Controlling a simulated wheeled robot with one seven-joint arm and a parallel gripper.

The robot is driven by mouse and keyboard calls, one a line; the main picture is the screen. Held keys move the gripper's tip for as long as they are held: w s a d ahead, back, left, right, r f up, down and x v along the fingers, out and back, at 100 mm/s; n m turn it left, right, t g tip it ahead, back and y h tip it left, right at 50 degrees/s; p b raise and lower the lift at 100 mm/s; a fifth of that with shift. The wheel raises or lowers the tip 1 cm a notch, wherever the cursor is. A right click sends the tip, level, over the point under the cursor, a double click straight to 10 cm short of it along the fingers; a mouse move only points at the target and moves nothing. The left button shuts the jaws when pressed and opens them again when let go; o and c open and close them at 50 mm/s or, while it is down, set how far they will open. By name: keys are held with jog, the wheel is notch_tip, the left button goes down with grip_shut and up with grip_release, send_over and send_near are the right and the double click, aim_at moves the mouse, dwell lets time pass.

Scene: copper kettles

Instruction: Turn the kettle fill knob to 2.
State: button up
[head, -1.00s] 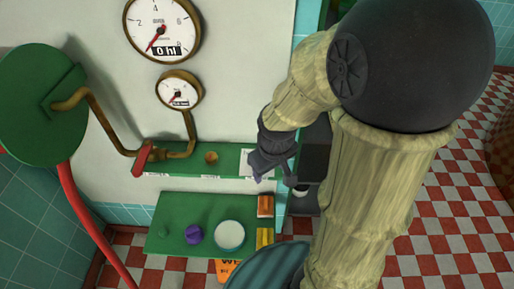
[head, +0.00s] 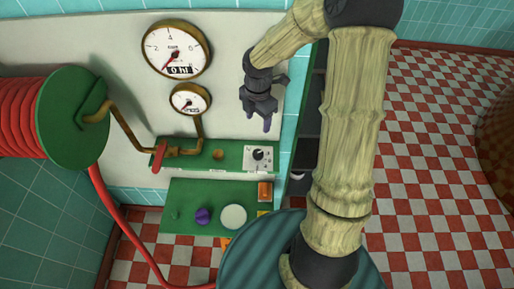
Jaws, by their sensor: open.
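The knob (head: 258,154) is small and dark, on a white dial plate (head: 250,165) at the right end of the green upper shelf (head: 200,160). The dial's marks are too small to read, so I cannot tell the knob's setting. My gripper (head: 258,125) points down just above the plate in the picture. Its fingers are open and empty, apart from the knob. The large round gauge (head: 177,50) on the white wall panel shows "0 hl", its red needle at lower left.
A red valve lever (head: 158,157) and brass pipe sit on the shelf's left. A lower green shelf (head: 185,225) holds a purple knob (head: 203,216), a white disc (head: 233,217) and an orange block (head: 265,191). A red hose reel (head: 22,118) is at left. Checkered floor (head: 440,150) is open at right.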

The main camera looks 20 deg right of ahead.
aim_at(258, 153)
jog(key=shift+f, duration=0.1)
notch_tip(258, 153, down, 17)
jog(key=shift+f+p, duration=0.15)
jog(key=shift+p, duration=1.05)
jog(key=c, duration=1)
